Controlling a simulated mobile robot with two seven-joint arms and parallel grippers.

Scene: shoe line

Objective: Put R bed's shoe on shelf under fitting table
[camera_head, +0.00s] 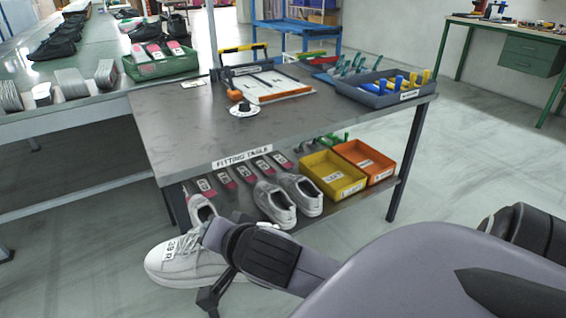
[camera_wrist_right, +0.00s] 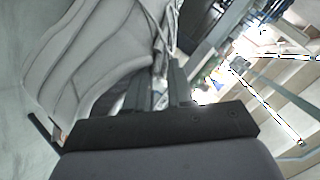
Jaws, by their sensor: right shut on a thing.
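A white shoe (camera_head: 180,262) tagged "39 R" hangs in front of the fitting table (camera_head: 190,125), left of the shelf's front. My right gripper (camera_head: 214,240) is shut on it near the heel and opening. The shoe's pale side also fills the upper left of the right wrist view (camera_wrist_right: 85,65), beside the gripper fingers (camera_wrist_right: 168,88). My left gripper is out of view.
Pink-ended labelled pieces (camera_head: 224,178) lie along the shelf. A yellow tray (camera_head: 333,180) and an orange tray (camera_head: 364,160) fill its right part. A table leg (camera_head: 407,160) stands at the right corner. Floor to the right is clear.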

